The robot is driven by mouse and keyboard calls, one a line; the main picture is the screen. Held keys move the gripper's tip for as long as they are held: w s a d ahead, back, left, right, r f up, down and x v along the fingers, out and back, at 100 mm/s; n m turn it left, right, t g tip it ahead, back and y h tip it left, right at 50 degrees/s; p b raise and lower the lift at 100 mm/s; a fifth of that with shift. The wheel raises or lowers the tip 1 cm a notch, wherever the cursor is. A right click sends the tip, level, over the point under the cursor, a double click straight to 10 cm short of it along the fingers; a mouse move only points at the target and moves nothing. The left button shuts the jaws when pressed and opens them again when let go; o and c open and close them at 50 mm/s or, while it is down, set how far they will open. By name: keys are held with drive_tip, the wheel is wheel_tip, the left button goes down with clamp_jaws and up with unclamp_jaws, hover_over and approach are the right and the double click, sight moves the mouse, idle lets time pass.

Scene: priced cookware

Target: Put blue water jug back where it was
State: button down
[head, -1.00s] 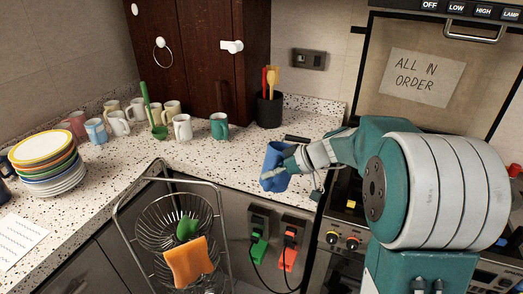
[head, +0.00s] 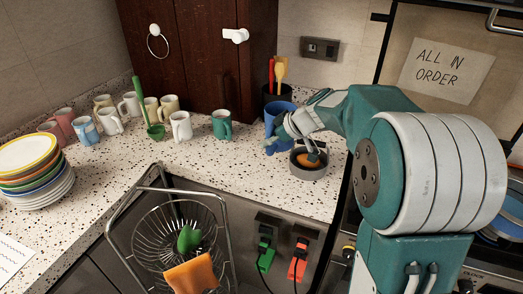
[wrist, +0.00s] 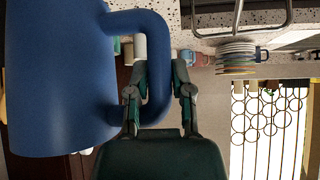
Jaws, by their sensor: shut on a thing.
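The blue water jug (head: 276,122) is upright over the back right part of the speckled counter, in front of the black utensil holder (head: 289,99). I cannot tell whether its base touches the counter. My gripper (head: 286,135) is at the jug's right side. In the wrist view the blue jug (wrist: 55,75) fills the left side, and my gripper (wrist: 158,85) is shut on its handle. The fingertips are partly hidden by the handle.
A grey bowl-like pan (head: 309,174) with brown contents sits just right of the jug, below my wrist. A green mug (head: 221,125) and several other mugs stand to the left. A wire rack (head: 168,240) is in front; bare counter (head: 235,158) lies between.

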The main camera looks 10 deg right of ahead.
drive_tip(key=w+f, duration=0.6)
drive_tip(key=f, duration=0.1)
drive_tip(key=w+f, duration=0.3)
drive_tip(key=f, duration=0.1)
drive_tip(key=shift+w+a+f, duration=0.1)
drive_tip(key=shift+w, duration=0.2)
drive_tip(key=c, duration=0.5)
unclamp_jaws()
